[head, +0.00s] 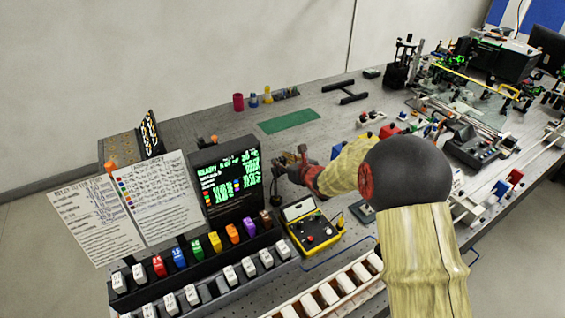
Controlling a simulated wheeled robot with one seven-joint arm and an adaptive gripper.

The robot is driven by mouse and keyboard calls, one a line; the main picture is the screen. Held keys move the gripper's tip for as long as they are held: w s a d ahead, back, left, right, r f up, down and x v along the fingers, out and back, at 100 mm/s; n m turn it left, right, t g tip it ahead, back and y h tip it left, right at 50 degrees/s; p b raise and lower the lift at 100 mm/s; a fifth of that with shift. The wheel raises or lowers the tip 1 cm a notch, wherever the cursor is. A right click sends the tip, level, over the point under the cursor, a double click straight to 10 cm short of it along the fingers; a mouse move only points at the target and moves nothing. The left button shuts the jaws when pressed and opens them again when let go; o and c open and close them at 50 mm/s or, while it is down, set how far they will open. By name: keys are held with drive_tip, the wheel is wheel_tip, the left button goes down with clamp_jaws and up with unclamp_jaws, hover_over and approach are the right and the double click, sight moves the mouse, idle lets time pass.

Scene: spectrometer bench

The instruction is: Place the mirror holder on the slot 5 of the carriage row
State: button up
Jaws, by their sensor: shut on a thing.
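My gripper (284,168) is at mid-bench, just right of the dark screen with green text, at the end of my arm reaching in from the right. It is shut on a small dark thing with a thin stem and a round foot (277,200), which looks like the mirror holder. It is small, and the fingers partly hide it, so its shape and tilt are unclear. A row of white blocks (328,294) on a pale rail runs along the front of the bench. I cannot tell whether this is the carriage row, and no slot numbers are readable.
A yellow-edged control box (312,232) stands below my gripper. The screen (228,180) and a rack of coloured blocks (195,248) are to the left. A green mat (289,121) lies behind. Optics and rails crowd the right.

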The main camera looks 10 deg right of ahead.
drive_tip(key=shift+f, duration=0.1)
drive_tip(key=o, duration=1.2)
drive_tip(key=shift+c, duration=0.2)
